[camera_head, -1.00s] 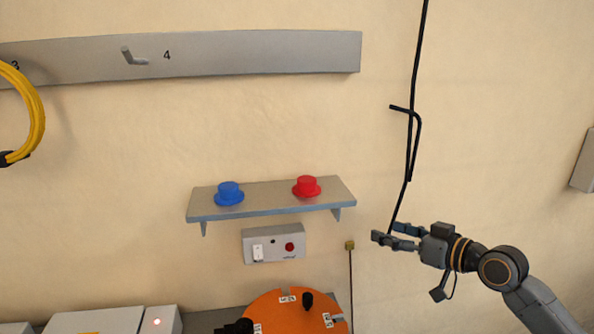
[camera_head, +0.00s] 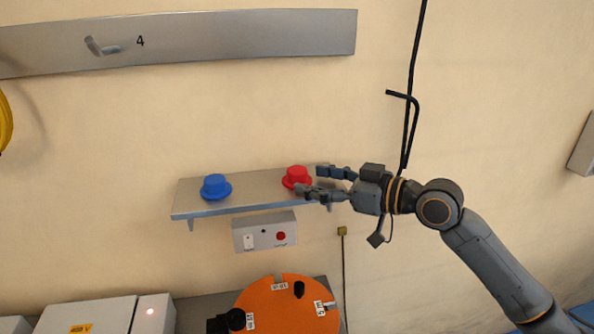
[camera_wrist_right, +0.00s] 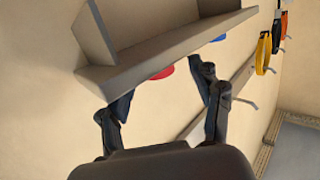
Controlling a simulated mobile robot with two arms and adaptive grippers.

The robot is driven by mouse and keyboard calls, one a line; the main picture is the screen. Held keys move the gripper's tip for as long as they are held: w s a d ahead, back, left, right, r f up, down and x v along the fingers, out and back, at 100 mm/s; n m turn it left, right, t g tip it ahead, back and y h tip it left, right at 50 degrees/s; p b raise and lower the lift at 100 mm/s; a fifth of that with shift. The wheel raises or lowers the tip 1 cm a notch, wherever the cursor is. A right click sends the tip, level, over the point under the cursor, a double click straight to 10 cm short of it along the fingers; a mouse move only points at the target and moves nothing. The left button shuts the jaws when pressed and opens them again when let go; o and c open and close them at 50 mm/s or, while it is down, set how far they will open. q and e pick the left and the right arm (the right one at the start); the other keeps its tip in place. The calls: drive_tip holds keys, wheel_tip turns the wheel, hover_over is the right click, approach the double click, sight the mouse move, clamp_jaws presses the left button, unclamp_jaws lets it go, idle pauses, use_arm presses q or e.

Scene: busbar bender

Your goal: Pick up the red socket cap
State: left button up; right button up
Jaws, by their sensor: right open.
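The red socket cap (camera_head: 296,177) stands on the right part of a grey wall shelf (camera_head: 250,184). A blue cap (camera_head: 215,187) stands on the same shelf to its left. My right gripper (camera_head: 314,180) is open, with its fingers pointing left at the red cap, one finger toward the wall side and one in front. I cannot tell whether the fingers touch the cap. In the right wrist view, the red cap (camera_wrist_right: 162,73) shows in part beyond the shelf edge, between the spread fingers (camera_wrist_right: 160,95). My left gripper is not in view.
Below the shelf is a small control box (camera_head: 265,232) with a switch and red button. An orange disc (camera_head: 283,306) lies lower down. A grey hook rail (camera_head: 220,40) runs above. A black cable (camera_head: 411,90) hangs on the wall, right of the shelf.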

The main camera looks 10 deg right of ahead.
sight(306, 177)
drive_tip(key=p+x, duration=0.2)
drive_tip(key=x, duration=0.1)
drive_tip(key=p+x, duration=0.1)
drive_tip(key=shift+w+r, duration=0.35)
drive_tip(key=shift+w+a+f, duration=0.1)
drive_tip(key=shift+w+a, duration=0.1)
drive_tip(key=shift+a, duration=0.05)
drive_tip(key=shift+f, duration=0.1)
drive_tip(key=shift+c, duration=0.4)
drive_tip(key=shift+s, duration=0.1)
drive_tip(key=c, duration=1.1)
